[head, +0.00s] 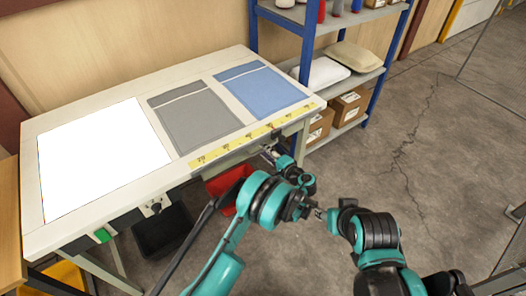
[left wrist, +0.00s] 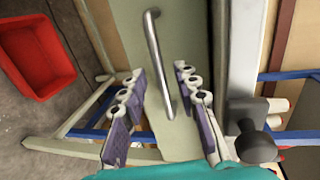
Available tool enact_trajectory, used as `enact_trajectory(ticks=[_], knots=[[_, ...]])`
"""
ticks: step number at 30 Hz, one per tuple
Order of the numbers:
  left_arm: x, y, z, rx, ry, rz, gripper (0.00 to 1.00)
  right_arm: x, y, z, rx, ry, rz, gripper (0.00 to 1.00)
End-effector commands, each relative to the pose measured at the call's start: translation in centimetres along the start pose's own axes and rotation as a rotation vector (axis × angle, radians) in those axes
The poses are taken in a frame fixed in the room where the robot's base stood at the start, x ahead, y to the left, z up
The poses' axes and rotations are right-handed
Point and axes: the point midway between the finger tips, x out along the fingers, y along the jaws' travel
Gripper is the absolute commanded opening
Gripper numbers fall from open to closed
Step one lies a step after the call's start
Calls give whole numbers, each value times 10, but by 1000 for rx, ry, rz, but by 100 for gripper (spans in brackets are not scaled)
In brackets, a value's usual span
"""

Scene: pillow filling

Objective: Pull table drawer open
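The drawer front (left wrist: 183,125) is a pale green-grey panel in the left wrist view, with a curved metal bar handle (left wrist: 158,55) on it. My left gripper (left wrist: 160,76) is open, with one purple-padded finger on each side of the handle and gaps between. In the head view my left gripper (head: 272,152) is at the front edge of the table (head: 50,235), near its right end, and the drawer there is mostly hidden. I cannot tell whether the drawer is fully closed. My right gripper (head: 318,212) is small and partly hidden beside the left arm, away from the table.
A white sheet (head: 100,155), a grey pillowcase (head: 195,115) and a blue pillowcase (head: 262,92) lie on the table by a yellow ruler strip (head: 230,144). A red bin (head: 228,187) stands below. A blue-framed shelf (head: 350,88) stands behind right. Floor at right is clear.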

Motion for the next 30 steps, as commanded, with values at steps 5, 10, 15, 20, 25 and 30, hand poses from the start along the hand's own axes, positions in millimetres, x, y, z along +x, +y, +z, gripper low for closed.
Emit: enact_trajectory(ticks=[5, 10, 15, 20, 25, 30], knots=[[20, 1, 0, -1, 0, 1, 31, 6, 0, 4, 0, 0, 0, 46], [24, 0, 0, 0, 1, 1, 31, 7, 0, 5, 0, 0, 0, 46], [24, 0, 0, 0, 1, 1, 28, 6, 0, 4, 0, 0, 0, 46], [24, 0, 0, 0, 1, 1, 0, 6, 0, 4, 0, 0, 0, 46], [24, 0, 0, -1, 1, 1, 0, 6, 0, 4, 0, 0, 0, 46], [24, 0, 0, -1, 1, 1, 0, 6, 0, 4, 0, 0, 0, 46]])
